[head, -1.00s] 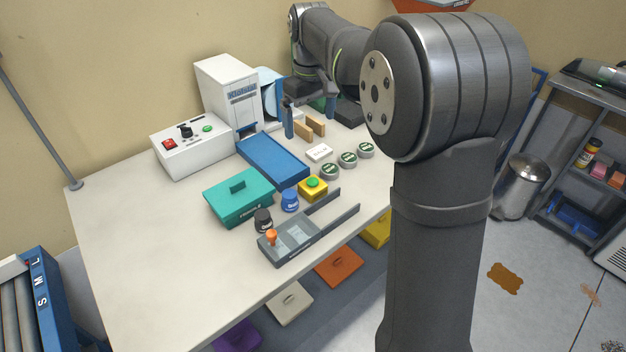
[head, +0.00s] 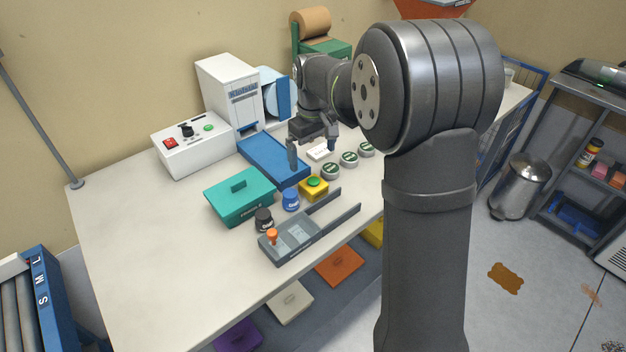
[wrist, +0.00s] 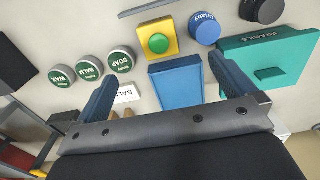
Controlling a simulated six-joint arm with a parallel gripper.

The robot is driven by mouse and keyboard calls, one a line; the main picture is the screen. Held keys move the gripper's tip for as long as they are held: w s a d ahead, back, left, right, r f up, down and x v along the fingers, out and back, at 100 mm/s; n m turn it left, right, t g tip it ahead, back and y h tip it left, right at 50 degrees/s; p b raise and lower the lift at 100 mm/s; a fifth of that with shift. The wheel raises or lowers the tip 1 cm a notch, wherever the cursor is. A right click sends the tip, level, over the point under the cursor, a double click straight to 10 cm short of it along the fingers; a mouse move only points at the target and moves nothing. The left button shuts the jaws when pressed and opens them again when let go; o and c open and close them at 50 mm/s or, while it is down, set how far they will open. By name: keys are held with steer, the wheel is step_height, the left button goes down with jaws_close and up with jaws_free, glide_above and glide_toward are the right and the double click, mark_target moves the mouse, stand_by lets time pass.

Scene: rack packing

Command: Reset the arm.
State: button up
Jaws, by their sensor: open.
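My gripper (head: 313,152) is open and empty above the table, over the right end of the blue tray (head: 262,153). In the wrist view its two dark fingers (wrist: 168,92) stand wide apart with the blue tray between and below them. Three round tins (head: 348,159) stand in a row to the right of the gripper. In the wrist view they read WAX, BALM and SOAP.
A yellow block with a green button (head: 314,188), a blue jar (head: 290,199), a teal FRAGILE box (head: 240,197), a dark jar (head: 264,219) and a grey fixture (head: 293,239) stand nearer the front. A white printer (head: 229,92) and control box (head: 191,143) are behind. The table's left side is clear.

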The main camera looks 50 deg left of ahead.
stand_by(0.4)
step_height(320, 180, up, 10)
stand_by(0.5)
